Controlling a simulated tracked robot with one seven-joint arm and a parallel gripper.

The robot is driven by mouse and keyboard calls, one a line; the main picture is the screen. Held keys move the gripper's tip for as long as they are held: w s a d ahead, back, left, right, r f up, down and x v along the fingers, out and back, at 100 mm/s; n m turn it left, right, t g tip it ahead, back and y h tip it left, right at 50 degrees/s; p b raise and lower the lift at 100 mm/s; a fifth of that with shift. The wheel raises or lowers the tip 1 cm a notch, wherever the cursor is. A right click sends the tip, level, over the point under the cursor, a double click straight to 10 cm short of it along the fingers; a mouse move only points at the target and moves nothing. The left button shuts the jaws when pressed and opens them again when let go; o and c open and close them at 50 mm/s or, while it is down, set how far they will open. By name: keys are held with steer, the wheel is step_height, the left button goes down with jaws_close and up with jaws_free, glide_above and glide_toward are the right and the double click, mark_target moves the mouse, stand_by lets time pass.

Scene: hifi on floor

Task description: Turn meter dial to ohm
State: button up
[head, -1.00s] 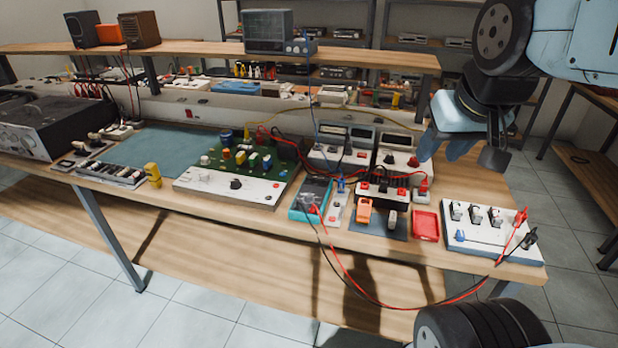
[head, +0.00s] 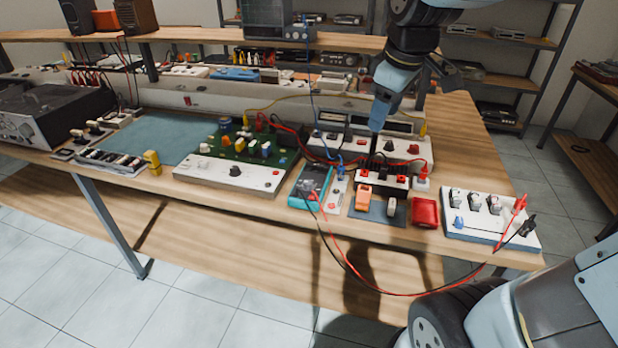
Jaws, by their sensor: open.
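A teal handheld meter (head: 312,182) lies face up near the front edge of the workbench, with red and black leads running from it. Its dial is too small to read, so I cannot tell its setting. My gripper (head: 398,100) is open and empty. It hangs above the bench to the right of the meter and further back in the picture, apart from it.
A white switch panel (head: 473,235) with probes stands at the right end. A red tray (head: 425,212) and an orange item (head: 363,196) lie nearer the meter. A white-edged circuit board (head: 225,180) sits to its left. Leads loop over the front edge.

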steer(key=w+a+f+n+g, duration=0.2)
steer(key=w+a+f+n, duration=0.45)
steer(key=w+n, duration=0.25)
steer(key=n+g, duration=0.1)
steer(key=n, duration=0.6)
glide_toward(308, 182)
steer(key=shift+m+h, duration=0.3)
steer(key=f, duration=0.8)
steer(key=shift+w+a+f, duration=0.15)
steer(key=shift+a+f, duration=0.1)
steer(key=shift+f, duration=0.15)
jaws_close()
steer(key=shift+d, duration=0.25)
steer(key=shift+a, duration=0.25)
